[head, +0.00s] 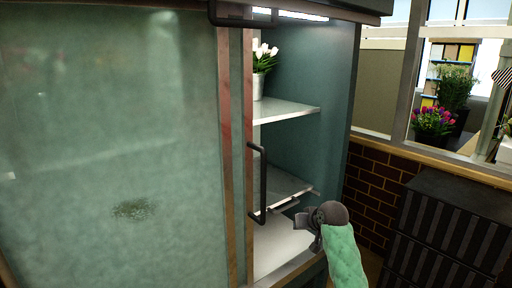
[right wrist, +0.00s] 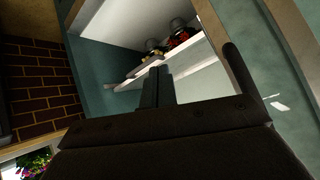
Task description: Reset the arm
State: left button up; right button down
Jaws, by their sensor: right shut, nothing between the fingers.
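My right gripper (head: 284,206) is at the open right side of a glass-fronted cabinet, by the lower shelf and just right of the dark door handle (head: 258,185). Its arm comes up from the bottom in a green sleeve. In the right wrist view the fingers (right wrist: 157,86) are together, pointing into the cabinet, with nothing between them. I cannot tell whether the gripper touches the shelf. My left gripper is not in view.
The cabinet's frosted sliding door (head: 110,140) covers the left side. White flowers (head: 264,55) in a metal pot stand on the upper shelf (head: 288,111). A dark striped box (head: 445,235) stands at the right, below the window sill. Dark pots with red flowers (right wrist: 178,38) show inside the cabinet.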

jog(key=s+f+g+h, duration=0.1)
jog(key=s+f, duration=0.7)
jog(key=s, duration=1)
jog(key=s+f+g, duration=0.3)
jog(key=s+f, duration=0.6)
jog(key=s, duration=0.9)
jog(key=s+f+g+h, duration=0.1)
jog(key=s+f+g, duration=0.2)
jog(key=s+f, duration=0.5)
jog(key=s, duration=1)
jog(key=shift+f+h, duration=0.25)
jog(key=shift+h, duration=0.05)
